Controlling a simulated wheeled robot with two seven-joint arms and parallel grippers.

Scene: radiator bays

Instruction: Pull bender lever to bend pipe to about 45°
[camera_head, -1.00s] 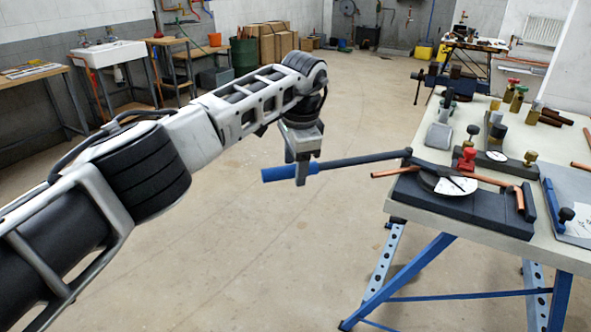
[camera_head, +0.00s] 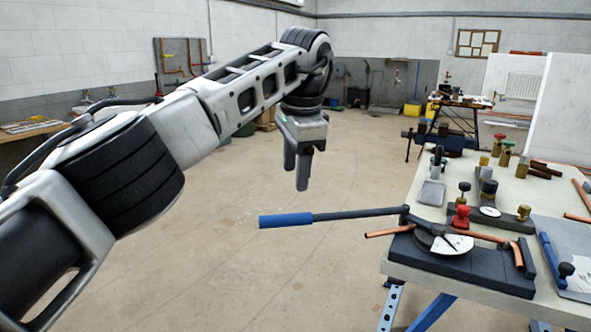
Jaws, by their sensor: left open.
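The bender (camera_head: 447,260) has a dark base and a white dial (camera_head: 452,244), and sits at the near left corner of the workbench. Its long lever (camera_head: 350,214) sticks out left past the bench edge and ends in a blue grip (camera_head: 286,220). A copper pipe (camera_head: 478,236) lies across the bender; its left end (camera_head: 390,231) juts out to the left and its right end is bent toward the viewer. My left gripper (camera_head: 296,172) is open and empty, pointing down above the blue grip and apart from it. My right gripper is not in view.
The workbench (camera_head: 552,202) holds brass fittings (camera_head: 522,165), a red clamp knob (camera_head: 461,218), loose copper pipes (camera_head: 583,195) and a clipboard-like plate (camera_head: 572,262). A second bench (camera_head: 455,104) with a vice stands behind. The floor (camera_head: 220,250) left of the bench is clear.

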